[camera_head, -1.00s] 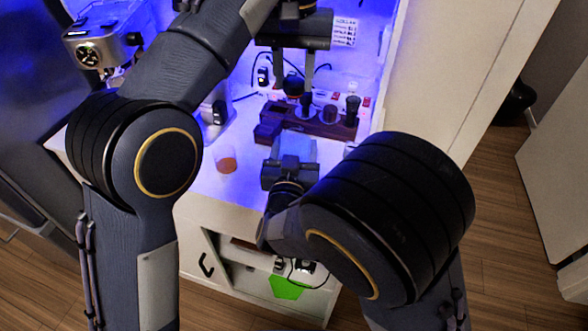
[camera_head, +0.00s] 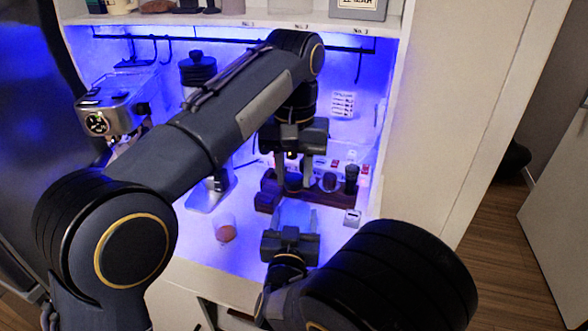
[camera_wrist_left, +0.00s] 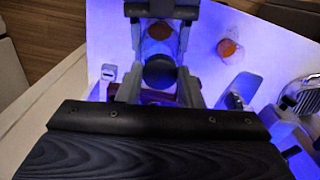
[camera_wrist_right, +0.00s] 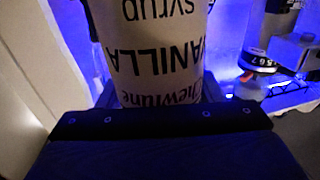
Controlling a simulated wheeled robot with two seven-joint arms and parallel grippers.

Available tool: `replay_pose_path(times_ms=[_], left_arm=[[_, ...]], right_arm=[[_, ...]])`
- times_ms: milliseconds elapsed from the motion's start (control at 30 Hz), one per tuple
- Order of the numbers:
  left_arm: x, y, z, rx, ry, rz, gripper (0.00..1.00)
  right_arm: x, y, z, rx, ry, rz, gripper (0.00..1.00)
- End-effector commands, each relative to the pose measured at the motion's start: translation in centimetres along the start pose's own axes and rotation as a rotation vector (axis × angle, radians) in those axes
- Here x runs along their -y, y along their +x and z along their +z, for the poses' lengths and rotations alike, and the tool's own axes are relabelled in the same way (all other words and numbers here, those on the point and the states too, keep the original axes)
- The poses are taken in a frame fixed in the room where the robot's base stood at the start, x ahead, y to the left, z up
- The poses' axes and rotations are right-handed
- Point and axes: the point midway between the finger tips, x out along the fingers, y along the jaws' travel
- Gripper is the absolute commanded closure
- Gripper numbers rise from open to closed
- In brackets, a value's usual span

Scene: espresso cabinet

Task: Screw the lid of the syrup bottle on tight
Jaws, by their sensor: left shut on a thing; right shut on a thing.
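The syrup bottle, with a pale label reading vanilla syrup, fills the upper right wrist view (camera_wrist_right: 155,50). My right gripper (camera_head: 291,222) is shut on the bottle, low over the counter. My left gripper (camera_head: 294,183) comes down from above. In the left wrist view its two fingers are shut on the dark round lid (camera_wrist_left: 160,73). The lid is at the top of the bottle, in line with the right gripper behind it. The fingers hide the lid's lower edge, so I cannot tell how it sits on the neck.
A clear cup with orange-red contents (camera_head: 225,229) stands left of the right gripper. A wooden rack (camera_head: 268,191) and a tamper (camera_head: 351,178) are behind. The espresso machine (camera_head: 115,108) is at the left. A small white box (camera_head: 353,217) stands at the right.

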Motion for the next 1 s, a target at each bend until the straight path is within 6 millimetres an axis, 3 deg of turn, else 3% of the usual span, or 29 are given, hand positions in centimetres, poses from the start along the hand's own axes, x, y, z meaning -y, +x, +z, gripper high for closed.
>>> replay_pose_path(times_ms=[567,1000], left_arm=[[0.0,1.8,0.0,0.001,0.000,0.000,0.88],[0.0,1.8,0.0,0.001,0.000,0.000,0.88]], right_arm=[[0.0,0.0,0.0,-0.001,0.000,0.000,0.81],[0.0,0.0,0.0,-0.001,0.000,0.000,0.81]])
